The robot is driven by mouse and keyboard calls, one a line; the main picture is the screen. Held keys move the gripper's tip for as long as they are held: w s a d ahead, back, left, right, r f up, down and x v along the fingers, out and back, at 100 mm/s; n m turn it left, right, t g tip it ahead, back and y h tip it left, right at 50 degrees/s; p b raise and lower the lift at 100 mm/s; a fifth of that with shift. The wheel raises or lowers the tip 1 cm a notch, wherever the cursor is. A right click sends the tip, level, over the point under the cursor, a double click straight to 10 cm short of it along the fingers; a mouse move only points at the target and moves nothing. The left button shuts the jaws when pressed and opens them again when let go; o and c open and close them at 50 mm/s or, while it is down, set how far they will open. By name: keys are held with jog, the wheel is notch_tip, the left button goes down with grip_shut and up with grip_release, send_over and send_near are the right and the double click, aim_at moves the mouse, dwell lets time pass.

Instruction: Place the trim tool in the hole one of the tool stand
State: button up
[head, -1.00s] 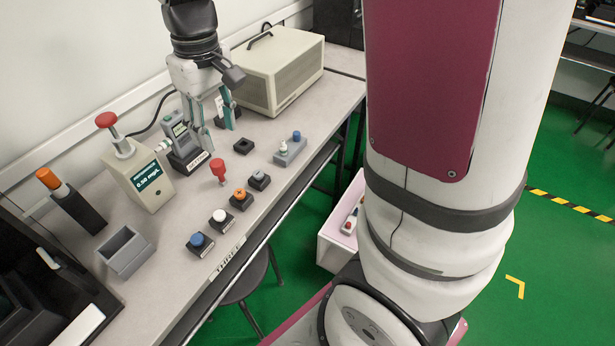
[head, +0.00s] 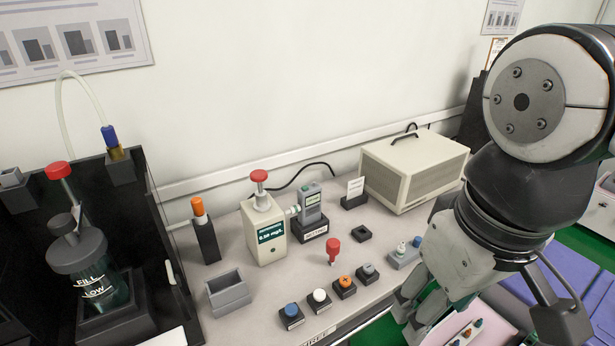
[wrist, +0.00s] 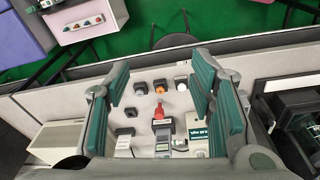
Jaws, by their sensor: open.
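I cannot tell for sure which item is the trim tool. A small red-handled tool (head: 333,247) stands upright on the bench; its red top also shows in the wrist view (wrist: 158,110). An orange-capped dark holder (head: 206,232) stands further left. A low grey block (head: 404,258) holding a white and a blue peg may be the tool stand; its holes are too small to read. My gripper (head: 418,308) is open and empty near the bench's right front edge. In the wrist view its green-padded fingers (wrist: 160,85) are wide apart, with the bench items beyond them.
A handheld meter (head: 311,205) stands in its dock beside a beige tester (head: 266,230). Blue, white, orange and grey button blocks (head: 345,288) line the front. A grey bin (head: 229,293) stands left, a beige box (head: 412,168) back right. A pink tray (head: 488,322) lies lower right.

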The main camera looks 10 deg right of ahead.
jog(key=w+r+n+h, duration=0.1)
jog(key=w+n+h, duration=0.1)
jog(key=w+n, duration=0.5)
jog(key=n+h+p, duration=0.2)
jog(key=n, duration=1.2)
send_over(333, 242)
jog(key=s+a, duration=0.1)
jog(key=a, duration=0.3)
notch_tip(333, 242, down, 9)
jog(key=b+x, duration=0.2)
jog(key=x, duration=0.5)
jog(key=shift+s+f, duration=0.1)
jog(key=shift+f, duration=0.1)
jog(key=shift+s+a+b+x, duration=0.15)
jog(key=shift+b+x, duration=0.15)
jog(key=shift+x, duration=0.65)
jog(key=shift+s+a+b+x, duration=0.1)
jog(key=shift+b+x, duration=0.2)
jog(key=shift+x, duration=0.6)
jog(key=shift+s+a+b+x, duration=0.15)
jog(key=shift+b+x, duration=0.15)
jog(key=shift+x, duration=0.65)
jog(key=shift+w+d+f, duration=0.1)
jog(key=shift+w, duration=0.05)
jog(key=shift+c, duration=0.4)
grip_shut()
